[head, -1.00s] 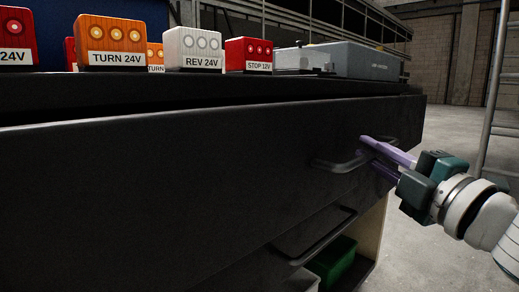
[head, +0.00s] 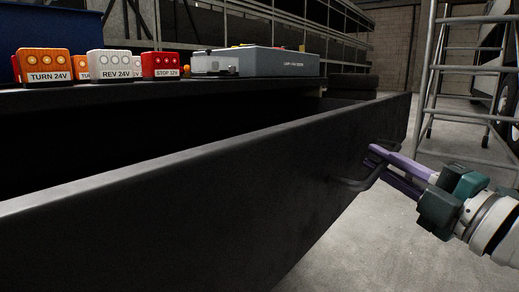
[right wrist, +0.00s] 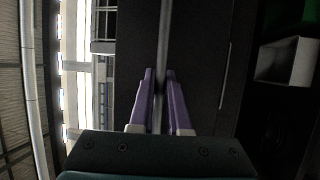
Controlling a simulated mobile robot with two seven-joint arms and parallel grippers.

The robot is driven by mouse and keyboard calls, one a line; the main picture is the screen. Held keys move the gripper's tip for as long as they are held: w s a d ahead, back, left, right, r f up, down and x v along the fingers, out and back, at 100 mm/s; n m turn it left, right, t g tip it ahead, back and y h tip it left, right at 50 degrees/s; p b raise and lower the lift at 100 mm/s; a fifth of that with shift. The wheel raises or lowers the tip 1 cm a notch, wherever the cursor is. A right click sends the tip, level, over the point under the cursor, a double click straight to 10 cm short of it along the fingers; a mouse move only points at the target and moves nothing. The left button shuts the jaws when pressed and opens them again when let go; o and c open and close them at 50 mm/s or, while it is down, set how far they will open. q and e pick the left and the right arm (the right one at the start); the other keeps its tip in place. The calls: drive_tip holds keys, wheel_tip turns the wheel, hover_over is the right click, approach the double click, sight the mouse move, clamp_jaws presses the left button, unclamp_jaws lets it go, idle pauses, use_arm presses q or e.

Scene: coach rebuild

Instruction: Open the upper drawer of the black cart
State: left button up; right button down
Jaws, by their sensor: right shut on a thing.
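The upper drawer (head: 220,185) of the black cart stands pulled out in the head view, with a dark gap between its front panel and the cart top (head: 150,92). Its bar handle (head: 362,183) is on the right part of the front. My right gripper (head: 372,158) is at this handle, its purple fingers shut on the bar. In the right wrist view the handle bar (right wrist: 163,45) runs between the two fingertips (right wrist: 160,75). The inside of the drawer is dark. My left gripper is not in view.
On the cart top stand an orange TURN 24V box (head: 45,66), a white REV 24V box (head: 110,66), a red STOP 12V box (head: 161,65) and a grey case (head: 260,62). A metal ladder (head: 432,80) stands at the right. The floor beside the cart is clear.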

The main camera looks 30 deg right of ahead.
drive_tip(key=shift+s+d, duration=0.3)
drive_tip(key=shift+s, duration=0.4)
drive_tip(key=c, duration=0.9)
unclamp_jaws()
drive_tip(key=shift+s, duration=0.1)
drive_tip(key=s, duration=0.3)
drive_tip(key=s+f+p, duration=0.1)
drive_tip(key=s, duration=0.5)
drive_tip(key=shift+s+f, duration=0.3)
drive_tip(key=shift+f, duration=0.05)
